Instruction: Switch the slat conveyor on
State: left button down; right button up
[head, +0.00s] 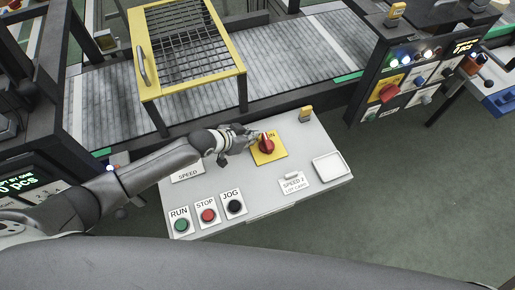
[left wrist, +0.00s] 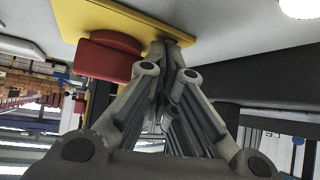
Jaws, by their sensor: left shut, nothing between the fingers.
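The slat conveyor (head: 312,52) runs across the back of the head view, with grey slats. Its sloping grey control panel (head: 240,182) stands in front. A red rotary switch (head: 266,145) sits on a yellow plate (head: 277,155) on the panel, with a partly covered label ending in "N". My left gripper (head: 252,137) is at the switch's left side, shut and empty. In the left wrist view its fingertips (left wrist: 166,50) are close to the yellow plate (left wrist: 128,14), beside the red switch (left wrist: 106,56); I cannot tell whether they touch it. My right gripper is not in view.
Green RUN (head: 181,225), red STOP (head: 208,216) and black JOG (head: 234,207) buttons line the panel's lower left. A yellow guard (head: 195,90) with a mesh top spans the conveyor.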

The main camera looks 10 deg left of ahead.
pick_arm(q)
jog(key=shift+w+d, duration=0.15)
jog(key=shift+w+r, duration=0.1)
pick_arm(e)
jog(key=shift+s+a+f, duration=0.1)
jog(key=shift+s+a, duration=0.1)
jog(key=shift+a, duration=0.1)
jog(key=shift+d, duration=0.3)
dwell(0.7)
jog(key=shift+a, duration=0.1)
